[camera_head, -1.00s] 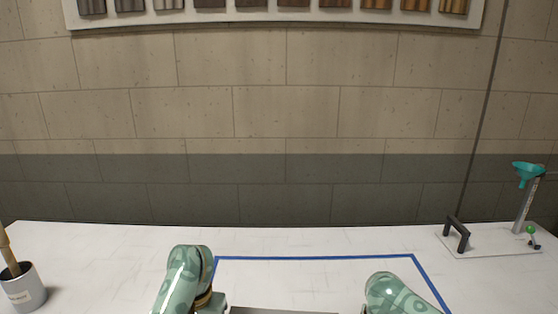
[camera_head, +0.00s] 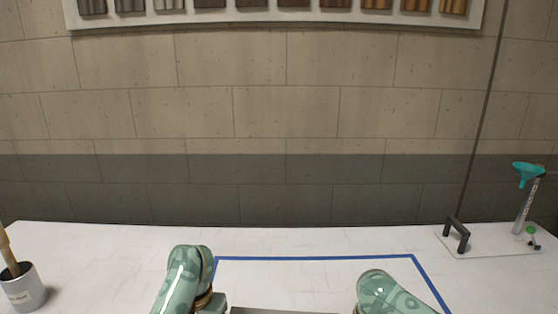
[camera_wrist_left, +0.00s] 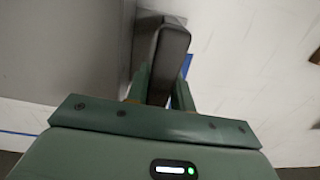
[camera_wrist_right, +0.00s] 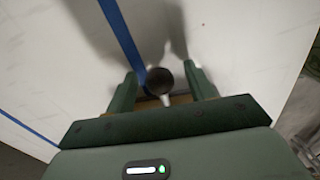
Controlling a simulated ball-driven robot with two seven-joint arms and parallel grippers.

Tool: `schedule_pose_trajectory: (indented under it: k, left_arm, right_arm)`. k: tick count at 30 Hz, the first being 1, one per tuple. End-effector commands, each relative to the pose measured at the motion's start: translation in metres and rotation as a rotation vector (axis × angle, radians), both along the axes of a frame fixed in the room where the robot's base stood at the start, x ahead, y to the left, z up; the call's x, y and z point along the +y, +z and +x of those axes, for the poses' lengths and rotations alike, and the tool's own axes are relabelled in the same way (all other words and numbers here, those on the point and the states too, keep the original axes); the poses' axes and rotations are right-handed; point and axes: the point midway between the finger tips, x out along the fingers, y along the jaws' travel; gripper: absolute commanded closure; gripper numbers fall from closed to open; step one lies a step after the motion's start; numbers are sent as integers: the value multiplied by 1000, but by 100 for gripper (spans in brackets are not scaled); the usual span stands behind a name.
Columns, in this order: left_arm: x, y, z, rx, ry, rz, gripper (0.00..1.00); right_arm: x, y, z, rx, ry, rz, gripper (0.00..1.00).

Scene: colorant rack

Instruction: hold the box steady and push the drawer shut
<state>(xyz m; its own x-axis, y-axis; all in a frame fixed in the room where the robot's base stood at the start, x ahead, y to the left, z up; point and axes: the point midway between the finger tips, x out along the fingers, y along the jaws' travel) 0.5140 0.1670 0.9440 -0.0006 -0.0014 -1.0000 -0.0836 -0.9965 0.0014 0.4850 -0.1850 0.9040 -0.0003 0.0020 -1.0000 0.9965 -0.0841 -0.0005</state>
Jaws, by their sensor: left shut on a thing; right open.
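The grey box (camera_head: 270,311) shows only as a thin strip at the bottom of the head view. Its plain grey surface (camera_wrist_left: 75,50) fills the upper left of the left wrist view. My left gripper (camera_wrist_left: 160,85) is shut on a dark grey upright bar (camera_wrist_left: 170,50) beside that surface. My right gripper (camera_wrist_right: 163,88) is open, with a small dark round knob (camera_wrist_right: 160,80) on a pale stem showing between its fingers. I cannot tell whether they touch it. The drawer itself cannot be made out, nor how far it is open.
Blue tape (camera_head: 315,258) outlines an area on the white table (camera_head: 100,255). A grey pot (camera_head: 25,290) with a wooden handle stands at left. The table behind the tape is clear.

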Motion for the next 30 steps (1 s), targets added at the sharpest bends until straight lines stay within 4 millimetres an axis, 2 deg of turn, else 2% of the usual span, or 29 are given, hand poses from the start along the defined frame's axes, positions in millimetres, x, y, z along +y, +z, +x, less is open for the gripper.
schedule_pose_trajectory:
  k: [9, 15, 19, 26, 27, 30]
  left_arm:
    - [0, -1, -1, 3, 0, 0, 100]
    - [0, -1, -1, 3, 1, 1, 100]
    - [1, -1, -1, 3, 1, 1, 100]
    - [1, -1, -1, 3, 1, 2, 100]
    - [1, -1, -1, 3, 1, 2, 74]
    - [1, -1, 0, 2, 1, 2, 51]
  right_arm:
    - [-1, 69, 1, -7, 4, -2, 46]
    - [0, 103, 1, -4, 3, -1, 46]
    - [0, 113, 0, -1, 2, 0, 46]
    - [0, 114, 0, 0, 2, 0, 46]
    - [0, 114, 0, 0, 2, 0, 46]
    - [0, 114, 0, 0, 2, 0, 46]
